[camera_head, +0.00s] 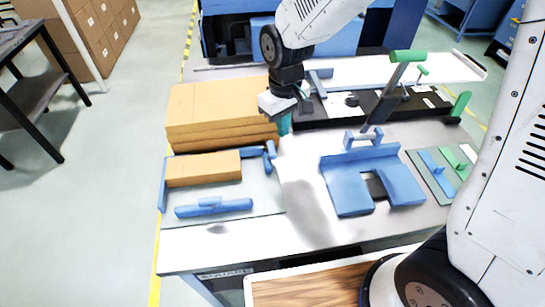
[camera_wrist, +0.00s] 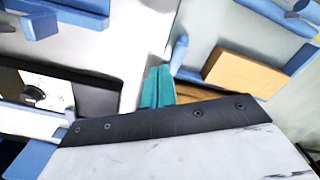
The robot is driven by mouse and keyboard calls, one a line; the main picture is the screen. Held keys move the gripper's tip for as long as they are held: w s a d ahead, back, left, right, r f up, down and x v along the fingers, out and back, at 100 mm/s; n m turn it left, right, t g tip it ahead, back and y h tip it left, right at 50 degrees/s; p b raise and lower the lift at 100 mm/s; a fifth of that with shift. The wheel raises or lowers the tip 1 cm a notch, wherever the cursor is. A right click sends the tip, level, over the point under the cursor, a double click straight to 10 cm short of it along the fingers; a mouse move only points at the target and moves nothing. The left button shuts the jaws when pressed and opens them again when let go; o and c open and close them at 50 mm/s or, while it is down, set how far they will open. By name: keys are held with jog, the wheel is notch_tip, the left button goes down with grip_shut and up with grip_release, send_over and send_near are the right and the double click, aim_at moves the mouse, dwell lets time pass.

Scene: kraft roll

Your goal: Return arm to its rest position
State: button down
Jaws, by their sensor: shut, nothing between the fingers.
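My gripper (camera_head: 286,122) hangs over the table between the stack of flat cardboard and the black device. Its teal fingers are shut with nothing between them. In the wrist view the teal fingertips (camera_wrist: 157,88) point towards the tabletop, past a dark plate of my gripper. My white arm reaches in from the top of the head view and bends down at the dark wrist. The gripper is close beside the cardboard stack (camera_head: 225,110); I cannot tell whether they touch.
A blue U-shaped fixture (camera_head: 348,188) stands at the table's front middle. A cardboard piece (camera_head: 203,168) and blue blocks (camera_head: 213,208) lie on a grey plate at left. A black device with a green-handled lever (camera_head: 407,57) stands behind. Bare tabletop (camera_head: 300,180) lies between.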

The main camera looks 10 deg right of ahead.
jog(key=shift+r, duration=0.15)
jog(key=shift+s, duration=0.1)
dwell(0.3)
jog(key=s+d+r+m, duration=0.3)
jog(key=s+d+r, duration=0.5)
jog(key=s, duration=0.2)
jog(key=s+d+r+m+t, duration=0.1)
jog(key=s+d+r+m, duration=0.2)
jog(key=s+d+r, duration=0.4)
jog(key=shift+s+d+r, duration=0.35)
jog(key=shift+s+d, duration=0.15)
jog(key=shift+s, duration=1.8)
